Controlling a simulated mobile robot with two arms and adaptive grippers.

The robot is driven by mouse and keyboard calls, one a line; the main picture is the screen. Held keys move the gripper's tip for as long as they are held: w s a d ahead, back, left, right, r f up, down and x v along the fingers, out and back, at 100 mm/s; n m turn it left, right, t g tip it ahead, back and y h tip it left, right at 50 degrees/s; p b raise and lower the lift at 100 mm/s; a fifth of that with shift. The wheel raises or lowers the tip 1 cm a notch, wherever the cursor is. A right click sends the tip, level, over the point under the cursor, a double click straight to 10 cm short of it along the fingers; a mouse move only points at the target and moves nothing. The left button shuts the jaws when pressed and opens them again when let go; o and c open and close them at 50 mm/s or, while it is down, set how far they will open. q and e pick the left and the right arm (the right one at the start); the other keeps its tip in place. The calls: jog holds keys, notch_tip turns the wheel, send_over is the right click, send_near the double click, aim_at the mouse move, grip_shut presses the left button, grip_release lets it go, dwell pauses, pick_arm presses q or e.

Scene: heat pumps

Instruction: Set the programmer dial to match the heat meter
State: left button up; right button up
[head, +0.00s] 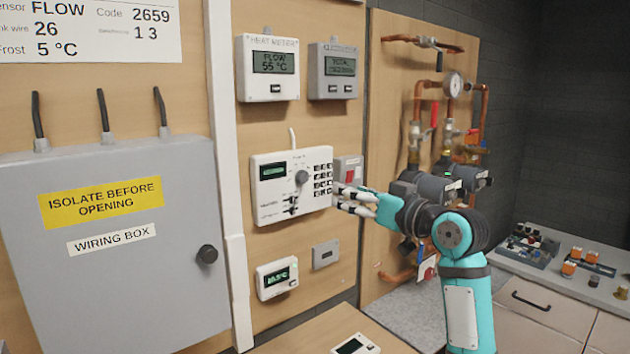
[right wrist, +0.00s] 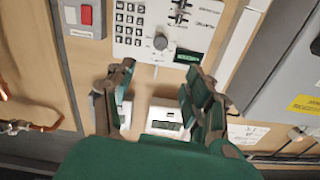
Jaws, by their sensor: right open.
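The heat meter (head: 268,92) is a white box high on the wooden board. Its display reads FLOW 55 °C. Below it is the white programmer (head: 272,190) with a small green display (head: 272,171), too small to read, a keypad and small sliders. The grey round programmer dial (head: 301,177) also shows in the right wrist view (right wrist: 160,42). My right gripper (head: 343,199) is open and empty at the right edge of the programmer, apart from the dial. In the right wrist view its fingers (right wrist: 158,78) are spread below the dial. My left gripper is not in view.
A grey electricity meter (head: 332,91) hangs right of the heat meter. A grey box with a red switch (head: 349,174) sits beside the programmer. A thermostat (head: 277,278) is below, the wiring box (head: 110,270) left, and copper pipes (head: 483,105) right.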

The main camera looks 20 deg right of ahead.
aim_at(305, 177)
jog(key=p+x, duration=0.5)
jog(key=x, duration=0.8)
jog(key=shift+w+a, duration=0.1)
jog(key=shift+w, duration=0.15)
jog(key=shift+w+a+f, duration=0.1)
jog(key=shift+w+a, duration=0.1)
jog(key=shift+w, duration=0.35)
jog(key=shift+c, duration=0.2)
grip_shut()
jog(key=m+p, duration=0.1)
jog(key=m, duration=0.3)
jog(key=shift+o, duration=0.2)
grip_release()
